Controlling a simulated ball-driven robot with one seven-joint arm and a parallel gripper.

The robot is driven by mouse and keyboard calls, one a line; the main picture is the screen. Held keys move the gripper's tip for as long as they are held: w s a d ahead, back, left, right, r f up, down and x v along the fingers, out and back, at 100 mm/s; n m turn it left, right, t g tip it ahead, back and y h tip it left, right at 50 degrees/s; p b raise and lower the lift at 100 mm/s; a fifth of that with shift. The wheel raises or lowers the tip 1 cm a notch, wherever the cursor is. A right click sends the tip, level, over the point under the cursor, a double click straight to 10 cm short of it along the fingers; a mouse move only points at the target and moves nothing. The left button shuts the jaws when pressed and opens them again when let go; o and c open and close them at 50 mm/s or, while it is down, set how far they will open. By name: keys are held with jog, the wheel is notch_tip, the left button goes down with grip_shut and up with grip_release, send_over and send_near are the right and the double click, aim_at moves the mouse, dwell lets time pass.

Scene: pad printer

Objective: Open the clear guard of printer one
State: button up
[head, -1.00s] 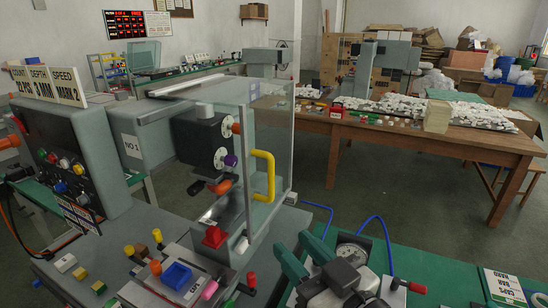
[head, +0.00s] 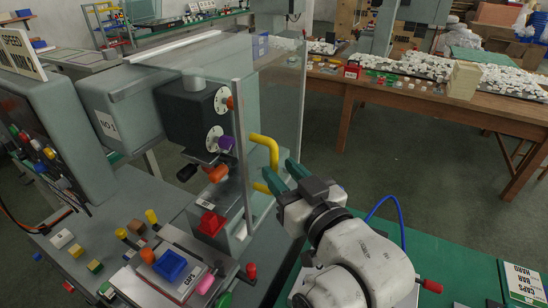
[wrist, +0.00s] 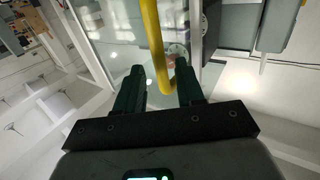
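Printer one, marked NO 1 (head: 108,123), stands at the left in the head view. Its clear guard (head: 272,95) is a transparent panel in a grey frame at the printer's right side, and it looks closed. A yellow handle (head: 272,152) is fixed to the guard; the wrist view shows it as a yellow bar (wrist: 153,40). My gripper (head: 280,178) has green fingers and is at the lower end of the handle. In the wrist view my gripper (wrist: 160,88) is open, with the handle's lower end between or just beyond the fingertips. I cannot tell whether they touch.
A red knob (head: 210,222), a blue block (head: 170,264) and small coloured knobs sit on the printer's front. A green table (head: 455,262) with a caps sign (head: 523,282) is at the lower right. A wooden table (head: 390,95) with white parts stands behind, with clear floor between.

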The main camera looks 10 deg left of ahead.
aim_at(276, 166)
jog(key=shift+x, duration=1.85)
jog(key=shift+s, duration=0.1)
jog(key=shift+c, duration=0.3)
grip_shut()
